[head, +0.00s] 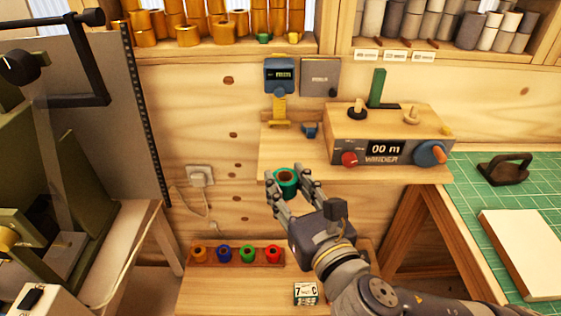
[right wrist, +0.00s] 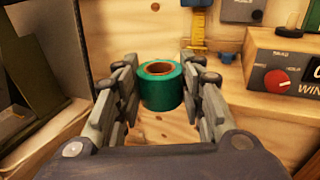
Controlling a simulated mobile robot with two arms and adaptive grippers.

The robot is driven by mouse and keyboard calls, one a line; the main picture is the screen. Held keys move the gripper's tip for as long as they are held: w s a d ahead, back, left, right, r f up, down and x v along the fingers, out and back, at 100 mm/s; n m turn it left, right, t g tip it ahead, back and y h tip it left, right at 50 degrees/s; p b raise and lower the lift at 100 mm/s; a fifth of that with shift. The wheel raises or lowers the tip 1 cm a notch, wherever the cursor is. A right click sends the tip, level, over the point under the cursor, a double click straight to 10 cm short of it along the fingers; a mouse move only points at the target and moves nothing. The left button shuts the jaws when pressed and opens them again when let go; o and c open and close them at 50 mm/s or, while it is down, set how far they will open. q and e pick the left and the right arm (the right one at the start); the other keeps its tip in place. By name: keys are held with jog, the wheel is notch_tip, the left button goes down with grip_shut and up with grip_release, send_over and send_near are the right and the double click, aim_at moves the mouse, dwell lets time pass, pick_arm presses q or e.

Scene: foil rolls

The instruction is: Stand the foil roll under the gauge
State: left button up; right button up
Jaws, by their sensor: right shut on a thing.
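A green foil roll (head: 286,187) with a brown core is upright between the fingers of my right gripper (head: 290,190). It also shows in the right wrist view (right wrist: 161,92), with its open core facing up. My right gripper is shut on it and holds it at the front left edge of the wooden shelf (head: 275,155). The gauge (head: 279,76) is a blue box with a small display on the back wall, with a yellow part (head: 279,108) below it. The roll is in front of and below the gauge, apart from it. My left gripper is not in view.
A winder (head: 390,135) with red and blue knobs fills the shelf's right side. A small blue piece (head: 310,129) sits left of it. A rack (head: 236,263) with several coloured rolls is below. A grey machine panel (head: 95,115) stands left. The shelf's left part looks clear.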

jog(key=p, duration=0.2)
send_over(282, 165)
jog(key=shift+f, duration=0.6)
jog(key=shift+w+f, duration=0.15)
jog(key=shift+f, duration=0.05)
notch_tip(282, 165, down, 3)
jog(key=shift+f, duration=0.1)
jog(key=shift+f, duration=0.1)
jog(key=shift+f, duration=0.1)
jog(key=o, duration=1.1)
